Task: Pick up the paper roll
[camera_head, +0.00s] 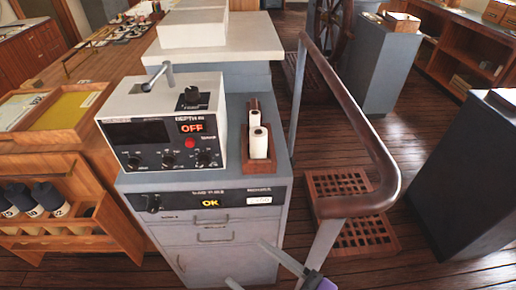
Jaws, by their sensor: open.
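Two white paper rolls stand upright in a small reddish-brown wooden holder (260,167) on the grey console top. The front paper roll (258,145) shows a dark core hole in its top end. The rear paper roll (254,118) stands just behind it and is partly hidden by it. My gripper (247,262) shows only in part at the bottom edge. Its two grey fingers are spread apart with nothing visible between them. It appears in front of the console drawers, below the holder in the picture and apart from the rolls.
A depth-sounder box (165,125) reading OFF stands left of the holder. A raised white-topped block (215,38) is behind. A curved brown handrail (350,120) runs along the right, above wooden floor gratings (350,210). A wooden chart table (85,90) is at left.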

